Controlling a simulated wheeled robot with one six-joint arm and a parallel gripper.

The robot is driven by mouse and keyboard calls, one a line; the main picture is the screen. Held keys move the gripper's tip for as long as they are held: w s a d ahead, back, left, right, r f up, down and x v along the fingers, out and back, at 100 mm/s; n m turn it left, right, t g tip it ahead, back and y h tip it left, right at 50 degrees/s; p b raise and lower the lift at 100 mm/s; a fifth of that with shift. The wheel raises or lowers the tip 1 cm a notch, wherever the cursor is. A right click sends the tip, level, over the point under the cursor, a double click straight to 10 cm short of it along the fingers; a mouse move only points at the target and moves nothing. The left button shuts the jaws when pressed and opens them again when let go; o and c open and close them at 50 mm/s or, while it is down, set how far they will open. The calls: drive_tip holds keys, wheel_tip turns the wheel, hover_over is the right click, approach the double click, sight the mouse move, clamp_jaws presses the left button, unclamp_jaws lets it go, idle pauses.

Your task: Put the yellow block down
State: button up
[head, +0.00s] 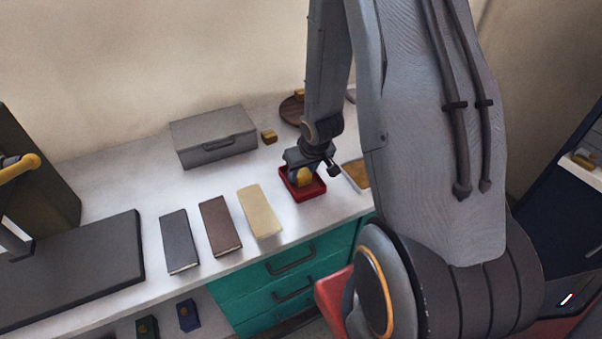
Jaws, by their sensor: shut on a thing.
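The yellow block (305,178) is in my gripper (304,170), which is shut on it. The gripper points down over a small red tray (313,190) on the white counter. The block is over or inside the tray; I cannot tell whether it touches the tray's floor. The gripper body hides the block's upper part.
On the white counter (118,187) stand a grey case (213,137), a small yellow block (269,136) and a round brown dish (291,110). Dark (179,241), brown (219,226) and cream (259,211) books lie left of the tray. Teal drawers (290,287) are below.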

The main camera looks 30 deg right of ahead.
drive_tip(key=shift+f, duration=0.1)
drive_tip(key=o, duration=0.8)
drive_tip(key=shift+s+r, duration=0.1)
drive_tip(key=shift+r, duration=0.35)
drive_tip(key=s+a+r+p, duration=0.1)
drive_tip(key=s+r, duration=0.2)
drive_tip(key=r, duration=0.3)
drive_tip(key=s+a+r+g+h+p, duration=0.1)
drive_tip(key=s+a+r, duration=0.1)
drive_tip(key=r, duration=0.3)
drive_tip(key=s+a+r+p, duration=0.1)
drive_tip(key=s+r, duration=0.2)
drive_tip(key=r, duration=0.3)
drive_tip(key=s+a+r+g+y, duration=0.1)
drive_tip(key=s+a+r, duration=0.35)
drive_tip(key=a, duration=0.25)
wheel_tip(320, 180, down, 8)
drive_tip(key=g+b, duration=0.1)
drive_tip(key=b, duration=0.4)
drive_tip(key=shift+s+d+r+b, duration=0.15)
drive_tip(key=shift+d+r+b, duration=0.15)
drive_tip(key=shift+b, duration=0.1)
